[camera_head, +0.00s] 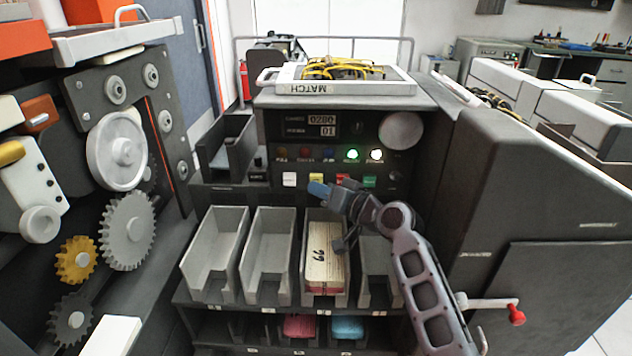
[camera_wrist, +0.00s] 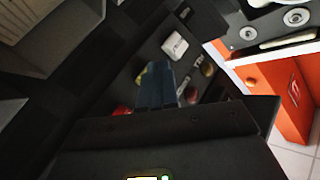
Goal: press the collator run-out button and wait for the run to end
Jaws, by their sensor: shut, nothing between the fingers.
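The collator's dark control panel (camera_head: 350,135) shows a counter (camera_head: 323,120) reading 0280 above 01. Below it is a lamp row, with a green lamp (camera_head: 352,154) and a white lamp (camera_head: 376,155) lit. The button row has a white button (camera_head: 289,179), a yellow one partly covered, a red one and a green button (camera_head: 369,182). Labels are too small to read, so I cannot tell which is run-out. My gripper (camera_head: 318,189) is shut and empty, its blue tips at the yellow button; contact is unclear. In the wrist view the tips (camera_wrist: 153,82) point toward the panel near the white button (camera_wrist: 175,45).
Card bins (camera_head: 213,260) stand below the panel; the third holds a cream card stack (camera_head: 324,250). Pink and blue cards lie on the shelf beneath. A MATCH tray (camera_head: 345,87) with yellow cables sits on top. Gears (camera_head: 127,229) flank the left, a dark cabinet (camera_head: 520,190) the right.

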